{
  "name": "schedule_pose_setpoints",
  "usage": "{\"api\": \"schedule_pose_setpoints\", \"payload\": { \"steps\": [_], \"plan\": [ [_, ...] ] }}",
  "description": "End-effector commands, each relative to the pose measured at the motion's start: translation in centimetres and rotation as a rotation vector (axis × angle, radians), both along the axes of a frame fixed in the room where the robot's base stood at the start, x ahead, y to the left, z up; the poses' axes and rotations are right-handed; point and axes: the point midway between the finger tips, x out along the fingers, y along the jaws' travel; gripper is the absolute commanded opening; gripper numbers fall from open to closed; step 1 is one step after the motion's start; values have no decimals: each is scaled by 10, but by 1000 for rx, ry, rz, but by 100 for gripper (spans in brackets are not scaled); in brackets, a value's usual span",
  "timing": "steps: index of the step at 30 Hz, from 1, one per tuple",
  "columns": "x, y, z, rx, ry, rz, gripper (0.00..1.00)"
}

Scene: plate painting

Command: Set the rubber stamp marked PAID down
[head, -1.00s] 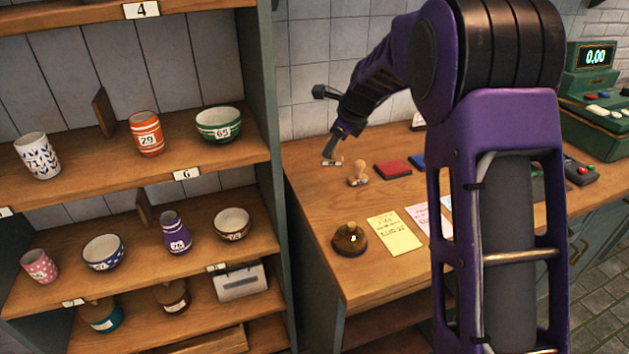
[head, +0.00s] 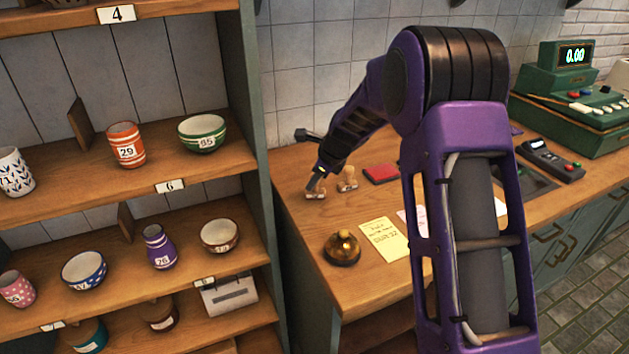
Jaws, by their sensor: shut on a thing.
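My gripper (head: 319,182) is at the back left of the wooden counter, pointing down. It is shut on a small rubber stamp (head: 315,194), of which mainly the base shows below the fingers. The stamp is at or just above the counter top; I cannot tell whether it touches. A second stamp with a pale wooden handle (head: 348,174) stands upright just to the right, apart from the held one. The marking on either stamp is too small to read, so I cannot confirm which is PAID.
A red ink pad (head: 381,173) lies right of the stamps. A brass bell (head: 342,248) and a yellow slip (head: 384,239) are nearer the front. A shelf with cups and bowls (head: 203,134) borders the counter's left. Bare counter (head: 300,215) lies before the held stamp.

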Motion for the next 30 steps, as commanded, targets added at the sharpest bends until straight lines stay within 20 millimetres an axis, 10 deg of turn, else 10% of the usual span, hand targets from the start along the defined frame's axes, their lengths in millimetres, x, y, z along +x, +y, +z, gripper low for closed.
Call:
{"api": "schedule_pose_setpoints", "payload": {
  "steps": [11,12,16,30],
  "plan": [
    [0,0,-6,0,-2,1,2],
    [0,0,-5,0,-2,1,42],
    [0,0,-5,0,-2,1,66],
    [-5,-4,11,0,-3,0,67]
  ]
}}
